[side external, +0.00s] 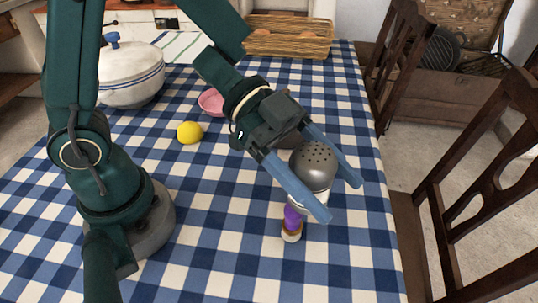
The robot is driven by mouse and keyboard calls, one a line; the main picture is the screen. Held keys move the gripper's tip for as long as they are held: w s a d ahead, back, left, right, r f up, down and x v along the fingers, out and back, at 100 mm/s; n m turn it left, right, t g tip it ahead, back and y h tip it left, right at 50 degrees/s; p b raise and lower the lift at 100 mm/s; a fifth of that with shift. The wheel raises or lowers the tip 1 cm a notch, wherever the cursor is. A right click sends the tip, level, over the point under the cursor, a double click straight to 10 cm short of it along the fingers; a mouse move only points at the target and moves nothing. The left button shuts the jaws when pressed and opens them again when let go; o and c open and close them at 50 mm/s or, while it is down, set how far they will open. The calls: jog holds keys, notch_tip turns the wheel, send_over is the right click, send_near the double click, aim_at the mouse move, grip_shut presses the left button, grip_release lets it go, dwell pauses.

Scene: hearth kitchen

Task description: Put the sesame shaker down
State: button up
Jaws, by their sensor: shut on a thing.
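The sesame shaker (313,163) has a grey metal domed top with holes and a pale body below it, mostly hidden by the near finger. My gripper (337,198) has its two blue fingers shut on the shaker, one on each side. The shaker looks nearly upright, over the right part of the checked table (230,262). I cannot tell whether its base touches the cloth. A small purple thing with a brown and white end (292,222) shows just below the near finger, partly hidden.
A wicker tray (288,37) is at the back. Wooden chairs (480,170) line the right edge. The front of the table is clear.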

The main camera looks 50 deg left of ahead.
jog(key=shift+s+d+f, duration=0.55)
jog(key=shift+d+f, duration=0.6)
jog(key=shift+f, duration=0.3)
jog(key=shift+s+d+f, duration=0.55)
jog(key=shift+d+f, duration=0.6)
jog(key=shift+f, duration=0.25)
jog(key=shift+s+d+f, duration=0.55)
jog(key=shift+d+f, duration=0.6)
jog(key=shift+f, duration=0.3)
jog(key=shift+f, duration=0.6)
jog(key=o, duration=1.5)
jog(key=shift+c, duration=0.2)
